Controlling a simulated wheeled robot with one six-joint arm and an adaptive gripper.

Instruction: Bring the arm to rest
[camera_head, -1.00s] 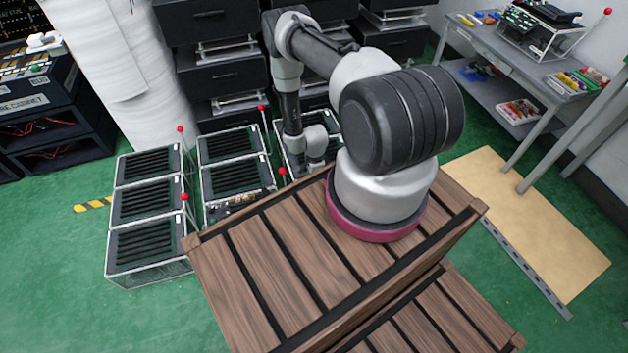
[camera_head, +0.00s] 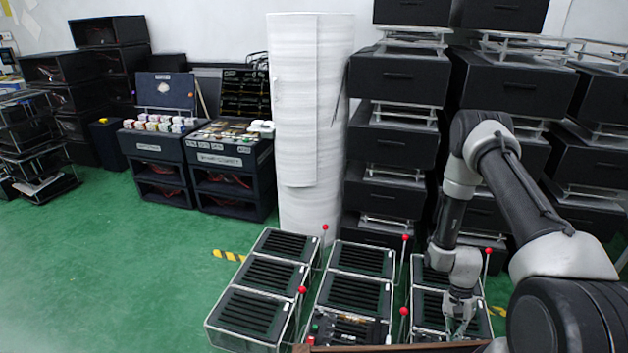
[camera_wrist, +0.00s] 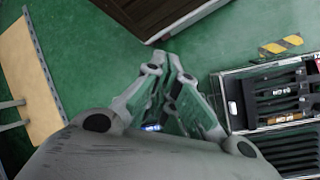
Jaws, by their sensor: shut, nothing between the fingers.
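My arm reaches in from the right of the head view and bends down at the elbow. My gripper (camera_head: 459,318) hangs low in front of the right-hand fixture (camera_head: 428,301); whether it touches the fixture cannot be told. In the wrist view my gripper (camera_wrist: 175,62) has its fingers together with nothing between them, over green floor. The left fixture (camera_head: 248,312) and middle fixture (camera_head: 357,293) are dark slatted boxes in clear frames. Thin levers with red knobs rise beside them, such as the left fixture's knob (camera_head: 302,290) and the right one's knob (camera_head: 488,250).
A white wrapped column (camera_head: 308,130) stands behind the fixtures. Stacked black drawers (camera_head: 400,135) are close behind my arm. Dark cabinets (camera_head: 232,175) stand at the back left. The green floor (camera_head: 110,270) at left is clear. A wooden crate edge (camera_wrist: 165,25) shows in the wrist view.

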